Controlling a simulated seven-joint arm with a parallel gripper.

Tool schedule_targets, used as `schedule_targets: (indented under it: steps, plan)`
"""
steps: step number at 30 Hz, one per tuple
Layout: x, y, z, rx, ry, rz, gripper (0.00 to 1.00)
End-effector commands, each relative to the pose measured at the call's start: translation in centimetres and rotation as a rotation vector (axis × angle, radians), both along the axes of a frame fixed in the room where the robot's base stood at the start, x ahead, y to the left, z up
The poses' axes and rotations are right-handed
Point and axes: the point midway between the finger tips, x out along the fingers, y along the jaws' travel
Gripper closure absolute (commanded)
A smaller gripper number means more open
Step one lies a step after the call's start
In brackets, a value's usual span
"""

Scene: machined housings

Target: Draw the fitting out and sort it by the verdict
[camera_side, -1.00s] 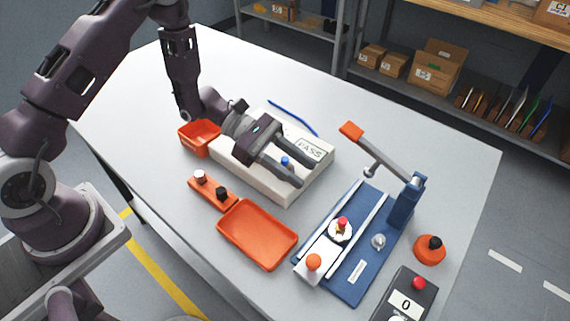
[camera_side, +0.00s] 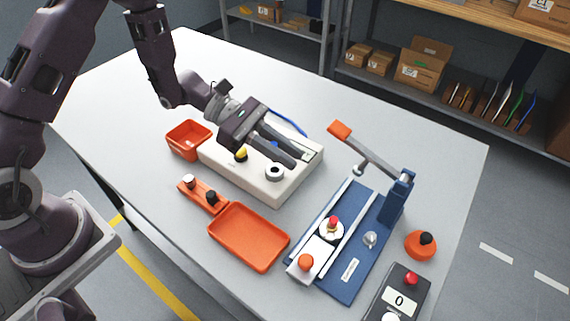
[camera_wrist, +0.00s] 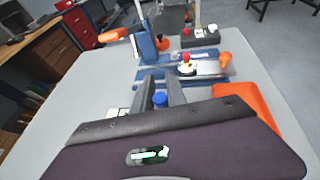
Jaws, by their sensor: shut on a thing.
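The fitting, a small part with a blue cap (camera_side: 274,144), sits between the jaws of my gripper (camera_side: 300,158). My gripper is shut on it and holds it above the beige housing block (camera_side: 283,190). The cap also shows between the fingers in the wrist view (camera_wrist: 160,99); its lower part is hidden. An open round socket (camera_side: 275,170) with a dark centre shows on the block's top below the fingers. A yellow knob (camera_side: 241,153) stands on the block to its left. My fingers cover most of the block's right end, where the verdict label is hidden.
A red-orange bin (camera_side: 183,153) adjoins the block's left end. A shallow orange tray (camera_side: 250,236) and a two-peg strip (camera_side: 203,196) lie in front. A blue lever fixture (camera_side: 345,285) stands right, its arm raised, with a counter box reading 0 (camera_side: 398,302) and an orange-and-black knob (camera_side: 420,245).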

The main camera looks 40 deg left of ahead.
Motion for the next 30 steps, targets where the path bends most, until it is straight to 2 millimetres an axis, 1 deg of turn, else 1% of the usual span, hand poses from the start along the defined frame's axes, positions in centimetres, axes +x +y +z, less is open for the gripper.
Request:
schedule_targets:
  steps: [1,3,6,8,11,17,20,23,26,27,29,30]
  plan:
    - [0.1,0.0,1.3,0.001,-0.007,0.0,1.0]
    - [0.1,0.0,2.9,0.0,-0.007,-0.001,1.0]
    - [0.0,0.0,4.6,0.0,-0.005,-0.002,1.0]
    - [0.0,0.0,5.1,-0.001,-0.003,-0.001,1.0]
    - [0.0,0.0,5.5,-0.001,-0.001,-0.001,1.0]
    - [0.0,0.0,5.5,-0.001,0.0,-0.001,1.0]
    - [-0.5,-0.4,5.4,-0.001,0.0,-0.028,1.0]
    - [-2.3,-1.7,5.0,-0.001,-0.002,-0.127,1.0]
    - [-5.5,-3.4,4.4,-0.001,-0.001,-0.29,1.0]
    - [-6.9,-4.0,4.2,-0.001,-0.001,-0.363,1.0]
    - [-9.2,-4.6,3.8,-0.001,0.0,-0.475,1.0]
    - [-10.6,-4.9,3.5,-0.001,-0.001,-0.547,1.0]
